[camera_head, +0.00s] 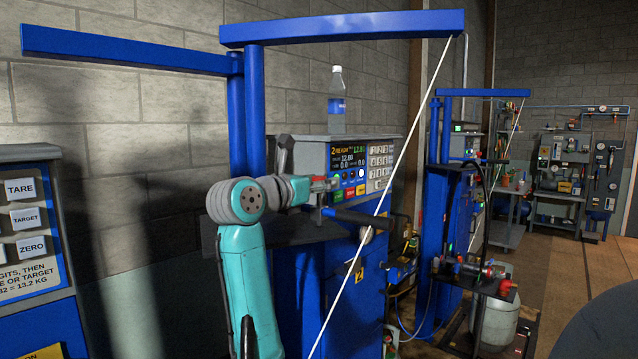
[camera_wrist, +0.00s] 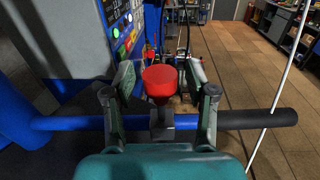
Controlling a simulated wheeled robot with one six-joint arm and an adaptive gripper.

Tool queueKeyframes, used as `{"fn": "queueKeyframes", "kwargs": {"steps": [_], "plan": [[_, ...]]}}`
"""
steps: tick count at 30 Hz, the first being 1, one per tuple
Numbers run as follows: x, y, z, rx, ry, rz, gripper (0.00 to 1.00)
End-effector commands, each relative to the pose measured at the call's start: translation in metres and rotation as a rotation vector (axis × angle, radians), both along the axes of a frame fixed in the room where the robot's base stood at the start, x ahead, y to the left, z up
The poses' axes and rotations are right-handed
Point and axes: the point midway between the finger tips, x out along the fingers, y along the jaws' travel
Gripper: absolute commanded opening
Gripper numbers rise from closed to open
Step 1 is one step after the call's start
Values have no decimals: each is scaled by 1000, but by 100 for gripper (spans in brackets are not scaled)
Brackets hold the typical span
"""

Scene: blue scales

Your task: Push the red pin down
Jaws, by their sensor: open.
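The red pin (camera_wrist: 161,79) has a round red cap on a dark stem. In the wrist view it stands between the two fingers of my gripper (camera_wrist: 167,84), with a visible gap on each side. My gripper is open, and its fingers do not appear to touch the cap. The stem rises from a grey block at a blue bar (camera_wrist: 75,123) with a black handle grip (camera_wrist: 258,118). In the head view my gripper (camera_head: 318,187) is in front of the scale's control panel (camera_head: 360,168), and the pin there is mostly hidden by the fingers.
The black handle (camera_head: 362,218) sticks out right of my gripper. A white cord (camera_head: 400,150) slants down from the blue overhead beam (camera_head: 345,28). A bottle (camera_head: 337,100) stands on the scale's cabinet. Open floor (camera_wrist: 250,60) lies to the right.

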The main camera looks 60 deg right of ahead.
Motion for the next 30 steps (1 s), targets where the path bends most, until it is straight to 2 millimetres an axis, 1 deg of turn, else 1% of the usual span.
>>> {"fn": "queueKeyframes", "kwargs": {"steps": [2, 3, 5, 6, 8, 9, 10, 17, 24, 30], "plan": [[0, 0, 0, 0, 0, 0, 56], [0, 0, 0, 0, 0, 0, 51], [0, 0, 0, 0, 0, 0, 36], [0, 0, 0, 0, 0, 0, 26], [0, 0, 0, 0, 0, 0, 11], [0, 0, 0, 0, 0, 0, 1], [0, 0, 0, 0, 0, 0, 0], [0, 0, -3, 0, 1, 0, 0], [0, 0, -27, 1, 3, 0, 0], [0, 0, -31, 2, 2, -1, 0]]}}
